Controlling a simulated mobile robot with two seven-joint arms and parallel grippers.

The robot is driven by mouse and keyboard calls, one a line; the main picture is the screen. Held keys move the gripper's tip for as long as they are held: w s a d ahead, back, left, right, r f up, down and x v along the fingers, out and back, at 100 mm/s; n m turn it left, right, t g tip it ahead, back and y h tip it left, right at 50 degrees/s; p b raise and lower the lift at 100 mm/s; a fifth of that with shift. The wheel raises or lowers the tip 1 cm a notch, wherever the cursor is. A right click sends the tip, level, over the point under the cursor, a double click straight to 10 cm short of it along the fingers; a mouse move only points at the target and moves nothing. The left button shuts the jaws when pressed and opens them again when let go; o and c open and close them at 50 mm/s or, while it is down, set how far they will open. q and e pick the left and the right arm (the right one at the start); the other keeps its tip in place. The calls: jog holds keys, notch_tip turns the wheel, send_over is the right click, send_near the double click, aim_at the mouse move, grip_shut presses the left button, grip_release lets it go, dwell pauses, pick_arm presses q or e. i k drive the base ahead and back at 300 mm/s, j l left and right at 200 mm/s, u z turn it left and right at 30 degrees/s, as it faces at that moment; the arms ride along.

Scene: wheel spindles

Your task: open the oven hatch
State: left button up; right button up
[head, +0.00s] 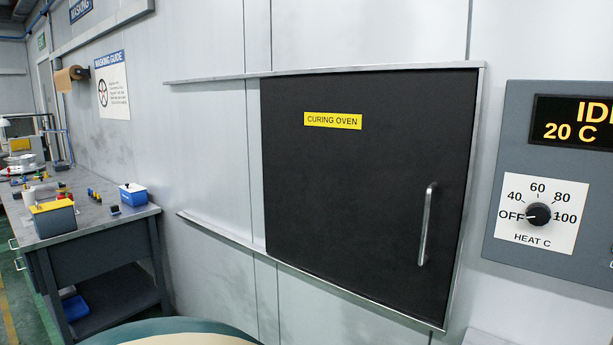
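The oven hatch (350,190) is a dark, nearly square panel with a yellow label (333,120) reading "CURING OVEN". It is shut, covering the opening in the wall. A vertical metal bar handle (426,225) is on its right side. Horizontal metal rails, an upper one (215,79) and a lower one (215,230), run left from the hatch along the wall. Neither of my grippers shows in the head view.
A grey control panel (508,250) right of the hatch has a dial (538,214) pointing at OFF and a display (572,122) reading 20 C. A workbench (95,225) with tools and small boxes stands at left. A rounded teal and cream surface (175,333) is at bottom.

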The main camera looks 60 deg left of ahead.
aim_at(365, 175)
jog(key=k+u, duration=0.1)
jog(key=u, duration=1.5)
